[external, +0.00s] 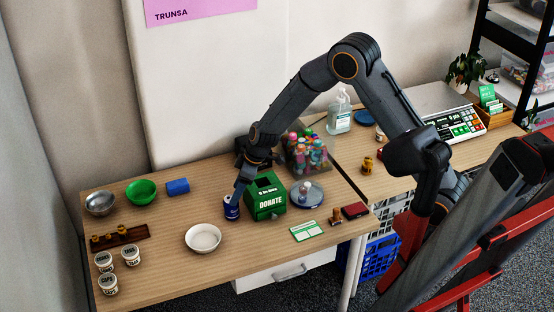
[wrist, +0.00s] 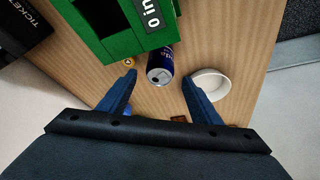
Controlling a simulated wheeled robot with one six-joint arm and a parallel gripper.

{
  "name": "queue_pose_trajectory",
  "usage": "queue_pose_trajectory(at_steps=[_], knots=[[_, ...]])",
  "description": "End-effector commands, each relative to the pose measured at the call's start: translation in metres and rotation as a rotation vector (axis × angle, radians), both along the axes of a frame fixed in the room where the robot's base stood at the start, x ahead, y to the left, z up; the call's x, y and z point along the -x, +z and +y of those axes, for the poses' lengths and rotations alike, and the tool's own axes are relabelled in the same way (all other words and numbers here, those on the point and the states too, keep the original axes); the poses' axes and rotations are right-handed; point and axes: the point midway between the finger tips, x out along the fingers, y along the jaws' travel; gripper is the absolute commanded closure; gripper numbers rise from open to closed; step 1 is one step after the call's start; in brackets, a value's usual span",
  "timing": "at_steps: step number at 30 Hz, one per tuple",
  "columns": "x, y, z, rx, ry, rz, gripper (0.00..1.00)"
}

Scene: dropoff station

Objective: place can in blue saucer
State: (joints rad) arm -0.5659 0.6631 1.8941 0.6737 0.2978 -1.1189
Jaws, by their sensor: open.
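A blue can (external: 231,208) stands on the wooden table, left of the green donation box. In the wrist view the can (wrist: 160,65) shows its silver top, just ahead of and between my fingertips. My gripper (external: 239,190) is open and points down at the can; in the wrist view its fingers (wrist: 159,78) are apart with nothing between them that I can see gripped. A small blue saucer (external: 364,118) lies at the back right, near the pump bottle.
The green donation box (external: 266,198) stands close to the can's right. A white bowl (external: 203,239) is in front of the can. A jar of colourful items (external: 308,152) stands behind. Free table lies left of the can.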

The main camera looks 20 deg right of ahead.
Motion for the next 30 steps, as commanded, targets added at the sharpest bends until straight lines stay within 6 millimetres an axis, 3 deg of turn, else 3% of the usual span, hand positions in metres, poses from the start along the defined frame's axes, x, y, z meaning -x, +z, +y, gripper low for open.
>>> queue_pose_trajectory(at_steps=[6,16,19,22,25,27,30], knots=[[0.004,0.021,-0.008,-0.001,0.001,-0.001,0.42],[0.006,0.026,-0.011,0.002,-0.002,0.001,0.42],[0.006,0.031,-0.031,0.007,-0.045,0.014,0.42],[0.011,0.043,-0.084,0.024,-0.162,0.053,0.42],[0.031,0.057,-0.161,0.052,-0.345,0.11,0.42],[0.054,0.065,-0.217,0.076,-0.487,0.154,0.42],[0.095,0.073,-0.284,0.109,-0.681,0.208,0.42]])
